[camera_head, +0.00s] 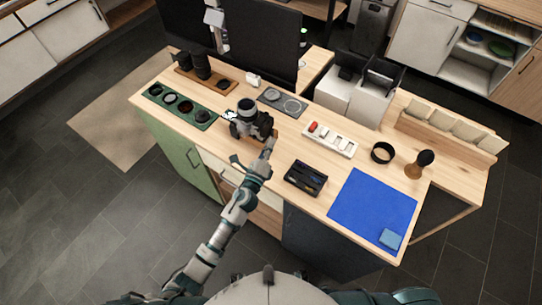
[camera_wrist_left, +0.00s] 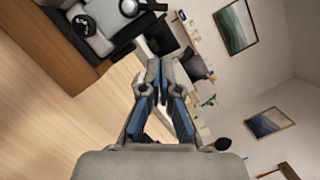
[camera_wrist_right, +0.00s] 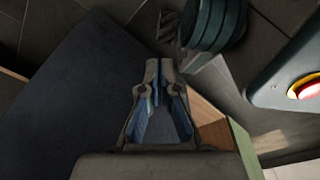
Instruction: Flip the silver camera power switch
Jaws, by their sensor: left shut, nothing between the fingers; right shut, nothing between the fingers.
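The silver camera (camera_head: 252,120), with a black lens, stands on a small brown wooden base near the middle of the table. In the left wrist view its silver body with dials (camera_wrist_left: 92,38) shows at the upper left, above the brown base (camera_wrist_left: 60,62). My left gripper (camera_head: 270,144) is shut and empty, close to the camera's near right side. In the left wrist view its fingertips (camera_wrist_left: 161,62) are together, to the right of the camera, with no contact visible. I cannot make out the power switch. My right gripper (camera_wrist_right: 160,64) is shut and empty, low beside dark furniture, outside the head view.
Round lens filters lie in a green tray (camera_head: 180,107) to the left. A black case (camera_head: 306,179), white tray (camera_head: 330,139), blue mat (camera_head: 372,211), black ring (camera_head: 382,152) and brush (camera_head: 419,163) are to the right. A monitor (camera_head: 264,40) stands behind.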

